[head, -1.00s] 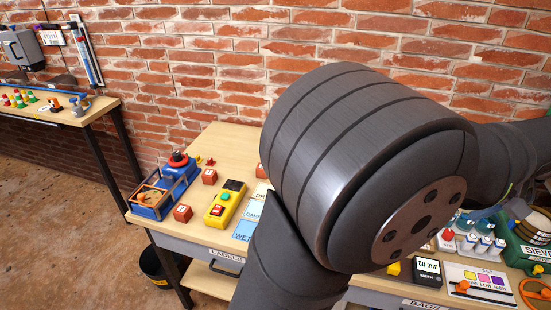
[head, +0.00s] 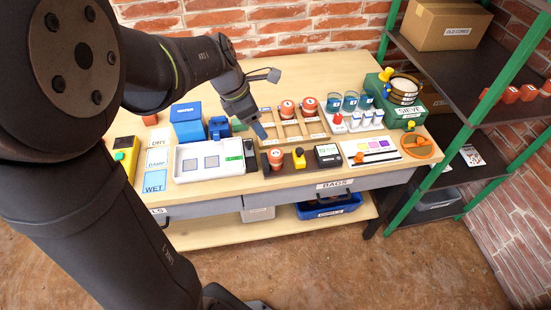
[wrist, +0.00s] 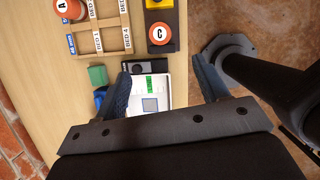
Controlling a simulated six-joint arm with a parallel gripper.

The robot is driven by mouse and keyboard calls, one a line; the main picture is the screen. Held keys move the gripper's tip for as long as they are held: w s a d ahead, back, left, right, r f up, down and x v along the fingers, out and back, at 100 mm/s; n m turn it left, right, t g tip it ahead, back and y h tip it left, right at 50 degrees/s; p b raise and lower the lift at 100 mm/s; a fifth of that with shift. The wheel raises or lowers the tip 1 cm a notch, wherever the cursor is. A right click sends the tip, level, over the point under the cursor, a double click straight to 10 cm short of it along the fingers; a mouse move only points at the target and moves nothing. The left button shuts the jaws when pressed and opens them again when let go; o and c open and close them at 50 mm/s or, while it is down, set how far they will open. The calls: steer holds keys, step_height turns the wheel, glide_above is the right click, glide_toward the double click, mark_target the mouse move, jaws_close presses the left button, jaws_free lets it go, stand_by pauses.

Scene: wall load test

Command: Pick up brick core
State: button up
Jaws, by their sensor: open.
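Several orange-red round cores are in view. One, marked C (wrist: 160,34), stands on a dark strip; it also shows in the head view (head: 275,158). Another, marked A (wrist: 69,8), is in the wooden rack (wrist: 101,50) with another core (head: 309,105) beside it in the head view. My gripper (wrist: 163,87) is open and empty, with its two blue-grey fingers apart. It hangs near the rack's left end in the head view (head: 259,130). In the wrist view, the white device (wrist: 150,92) shows between the fingers and core C lies beyond them.
A yellow-knobbed piece (head: 299,157) and a black display box (head: 327,154) share core C's strip. Blue cups (head: 350,101) and a green sieve machine (head: 396,98) stand at the right. A green-framed shelf (head: 501,89) borders the table.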

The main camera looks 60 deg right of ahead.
steer(key=n, duration=0.1)
glide_toward(275, 153)
steer(key=shift+h, duration=0.3)
steer(key=x, duration=0.5)
steer(key=shift+w+a+f, duration=0.1)
steer(key=shift+w+f, duration=0.15)
steer(key=shift+s+x, duration=0.15)
steer(key=shift+x, duration=1.15)
steer(key=shift+s+x, duration=0.15)
steer(key=shift+x, duration=1.15)
steer(key=shift+a, duration=0.2)
steer(key=c, duration=1.3)
steer(key=shift+o, duration=0.2)
steer(key=shift+r, duration=0.1)
